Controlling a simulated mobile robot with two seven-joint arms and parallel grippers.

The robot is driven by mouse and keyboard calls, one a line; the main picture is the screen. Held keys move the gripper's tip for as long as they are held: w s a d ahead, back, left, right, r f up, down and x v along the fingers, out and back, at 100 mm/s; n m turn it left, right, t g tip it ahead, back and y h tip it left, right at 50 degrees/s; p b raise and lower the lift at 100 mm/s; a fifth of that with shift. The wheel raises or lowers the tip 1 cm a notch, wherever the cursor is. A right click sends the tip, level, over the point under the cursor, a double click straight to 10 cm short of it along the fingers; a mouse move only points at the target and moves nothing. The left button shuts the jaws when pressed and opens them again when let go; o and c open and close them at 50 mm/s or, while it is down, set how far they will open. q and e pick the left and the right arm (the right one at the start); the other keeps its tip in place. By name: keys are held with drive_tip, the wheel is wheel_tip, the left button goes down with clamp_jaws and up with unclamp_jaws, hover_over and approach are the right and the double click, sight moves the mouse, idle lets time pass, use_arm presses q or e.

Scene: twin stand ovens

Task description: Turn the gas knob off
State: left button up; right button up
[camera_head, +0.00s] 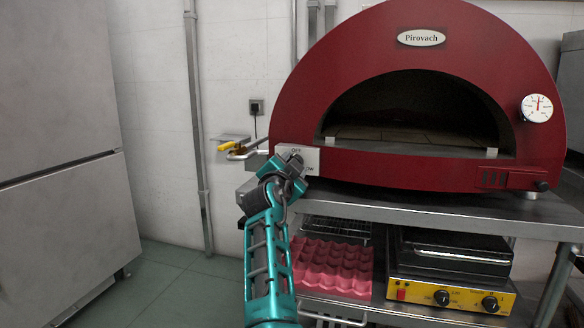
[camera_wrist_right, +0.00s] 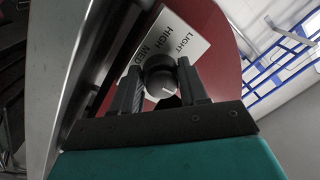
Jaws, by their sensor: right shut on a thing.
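The gas knob (camera_wrist_right: 159,75) is black and round with a white pointer mark, in the right wrist view. It sits by a white label plate (camera_wrist_right: 180,35) reading LIGHT, HIGH and MED. My right gripper (camera_wrist_right: 160,82) has one finger on each side of the knob and is shut on it. In the head view my right gripper (camera_head: 289,163) is at the lower left front of the red oven (camera_head: 330,60), over the label plate (camera_head: 309,155), where OFF is readable. The gripper hides the knob there. My left gripper is not in view.
A yellow-handled valve (camera_head: 228,146) on a pipe is just left of the oven. The oven stands on a metal table (camera_head: 420,208). Below are pink egg trays (camera_head: 330,268) and a yellow-fronted grill (camera_head: 455,295). A large grey cabinet (camera_head: 60,150) stands left, with open floor between.

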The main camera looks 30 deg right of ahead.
idle(0.4)
drive_tip(key=o, duration=0.7)
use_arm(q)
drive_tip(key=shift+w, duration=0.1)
use_arm(e)
drive_tip(key=o, duration=0.4)
drive_tip(key=shift+c, duration=0.2)
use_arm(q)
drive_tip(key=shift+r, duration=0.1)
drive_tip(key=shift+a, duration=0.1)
